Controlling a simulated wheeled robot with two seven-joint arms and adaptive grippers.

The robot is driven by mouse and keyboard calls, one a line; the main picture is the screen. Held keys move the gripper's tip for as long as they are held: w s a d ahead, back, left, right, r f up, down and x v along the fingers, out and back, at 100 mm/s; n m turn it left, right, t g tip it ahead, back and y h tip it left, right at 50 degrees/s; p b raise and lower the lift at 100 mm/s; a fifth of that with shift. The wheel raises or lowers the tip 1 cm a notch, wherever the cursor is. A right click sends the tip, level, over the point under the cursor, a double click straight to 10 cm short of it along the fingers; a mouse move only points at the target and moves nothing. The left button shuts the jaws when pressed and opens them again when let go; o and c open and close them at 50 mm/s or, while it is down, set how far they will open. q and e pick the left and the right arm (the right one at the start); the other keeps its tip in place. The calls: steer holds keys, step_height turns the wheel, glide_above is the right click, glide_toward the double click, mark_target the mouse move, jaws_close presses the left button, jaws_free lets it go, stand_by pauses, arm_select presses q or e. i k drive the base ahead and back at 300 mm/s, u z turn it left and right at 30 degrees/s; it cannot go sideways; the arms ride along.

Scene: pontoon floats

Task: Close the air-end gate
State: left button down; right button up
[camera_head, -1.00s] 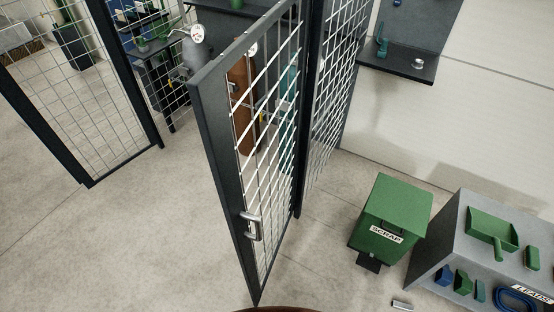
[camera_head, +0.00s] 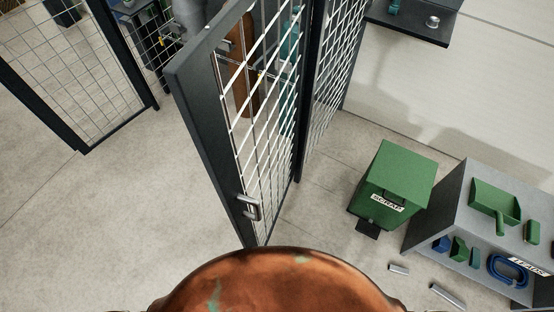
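A dark-framed mesh gate (camera_head: 205,120) stands open in the middle of the head view, its free edge toward me. A metal pull handle (camera_head: 249,207) sits low on its frame. Behind its mesh are a brown cylinder (camera_head: 243,75) and a teal cylinder (camera_head: 289,50). A second mesh panel (camera_head: 75,70) stands at the left, with a wide gap between it and the gate. I cannot tell which of these is the air end. Neither gripper shows. A rounded copper-coloured surface covers the bottom centre and hides the gate's foot.
A green scrap bin (camera_head: 395,180) stands right of the gate. A grey bench (camera_head: 455,205) with a green dustpan (camera_head: 495,205) and a leads label is at the far right. Small metal pieces (camera_head: 447,296) lie on the floor. A wall shelf (camera_head: 412,22) is above. The floor at left is clear.

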mark_target(189, 76)
steer(key=u, duration=1.2)
steer(key=k, duration=0.85)
steer(key=z, duration=0.9)
